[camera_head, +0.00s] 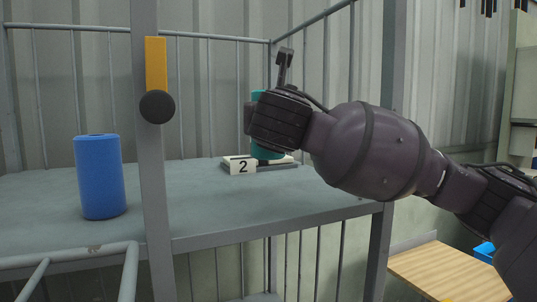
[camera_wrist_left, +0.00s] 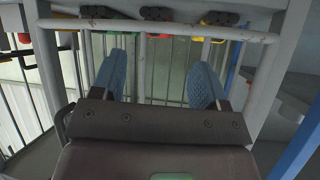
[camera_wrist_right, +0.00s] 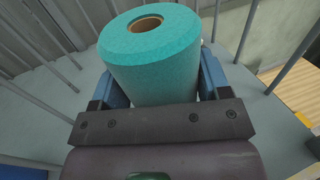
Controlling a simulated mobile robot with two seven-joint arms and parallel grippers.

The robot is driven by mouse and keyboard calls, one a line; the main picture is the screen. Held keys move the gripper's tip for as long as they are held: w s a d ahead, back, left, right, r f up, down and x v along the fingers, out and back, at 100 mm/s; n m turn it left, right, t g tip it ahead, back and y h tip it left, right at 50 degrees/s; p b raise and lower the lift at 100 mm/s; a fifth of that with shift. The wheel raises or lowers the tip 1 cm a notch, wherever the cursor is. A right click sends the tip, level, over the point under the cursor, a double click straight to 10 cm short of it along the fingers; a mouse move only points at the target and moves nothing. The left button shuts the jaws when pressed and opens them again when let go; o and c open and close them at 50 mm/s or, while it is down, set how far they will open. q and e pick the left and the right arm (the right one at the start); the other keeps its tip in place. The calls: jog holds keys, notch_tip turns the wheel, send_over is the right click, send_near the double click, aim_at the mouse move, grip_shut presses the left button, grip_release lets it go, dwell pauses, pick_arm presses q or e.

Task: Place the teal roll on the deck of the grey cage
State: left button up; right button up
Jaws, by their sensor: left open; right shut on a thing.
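The teal roll (camera_wrist_right: 150,62) is upright between the fingers of my right gripper (camera_wrist_right: 155,85), which is shut on it. In the head view the teal roll (camera_head: 268,150) is mostly hidden behind my right gripper (camera_head: 268,120). It is over the deck (camera_head: 200,205) of the grey cage (camera_head: 150,200), by the number 2 sign. I cannot tell whether its base touches the deck. My left gripper (camera_wrist_left: 160,85) is open and empty in the left wrist view, facing grey bars; it is not in the head view.
A blue roll (camera_head: 100,177) stands upright on the deck at left. A number 2 sign (camera_head: 243,166) lies on the deck near the teal roll. A cage post with a yellow plate (camera_head: 155,65) and black knob stands in front. A wooden surface (camera_head: 450,272) is at lower right.

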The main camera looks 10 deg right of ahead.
aim_at(270, 156)
jog(key=shift+f, duration=3.55)
jog(key=o, duration=1)
jog(key=shift+f, duration=0.1)
jog(key=s, duration=0.3)
jog(key=s+a+b, duration=0.1)
jog(key=s, duration=0.7)
jog(key=shift+s+a, duration=0.2)
jog(key=shift+a, duration=0.05)
jog(key=shift+s, duration=0.25)
